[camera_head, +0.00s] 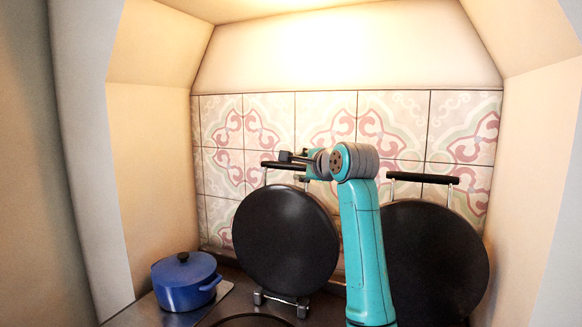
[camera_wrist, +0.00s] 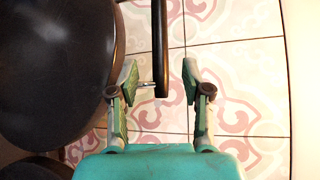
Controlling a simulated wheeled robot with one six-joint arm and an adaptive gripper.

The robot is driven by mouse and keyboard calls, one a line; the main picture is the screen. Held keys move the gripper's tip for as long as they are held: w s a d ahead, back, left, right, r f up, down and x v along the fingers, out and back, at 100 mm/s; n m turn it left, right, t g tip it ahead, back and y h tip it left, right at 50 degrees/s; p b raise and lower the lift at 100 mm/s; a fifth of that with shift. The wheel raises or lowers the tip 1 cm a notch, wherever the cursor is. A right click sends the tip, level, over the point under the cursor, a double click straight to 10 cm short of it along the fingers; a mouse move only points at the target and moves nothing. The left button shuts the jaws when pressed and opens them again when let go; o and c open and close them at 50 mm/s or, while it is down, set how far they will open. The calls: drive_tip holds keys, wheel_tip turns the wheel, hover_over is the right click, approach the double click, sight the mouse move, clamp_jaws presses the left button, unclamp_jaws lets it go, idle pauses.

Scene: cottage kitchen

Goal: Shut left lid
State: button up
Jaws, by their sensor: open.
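The left lid (camera_head: 285,240) is a round black disc standing raised, nearly upright, at the back of the stove. Its black bar handle (camera_head: 270,164) runs along the top on metal brackets. My gripper (camera_head: 291,157) is at the right part of this handle, with my arm reaching up between the two lids. In the wrist view my gripper (camera_wrist: 160,78) is open, with one finger on each side of the handle's end (camera_wrist: 160,45). The lid's dark face (camera_wrist: 50,70) fills the left there. I cannot tell whether either finger touches the handle.
The right lid (camera_head: 440,255) also stands raised, partly hidden by my arm, with its own black handle (camera_head: 423,178). A blue lidded pot (camera_head: 184,285) stands at the lower left. A patterned tile wall (camera_head: 325,120) is close behind, and side walls flank the alcove.

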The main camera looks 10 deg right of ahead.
sight(291, 166)
drive_tip(key=x, duration=0.9)
drive_tip(key=shift+c, duration=0.3)
clamp_jaws()
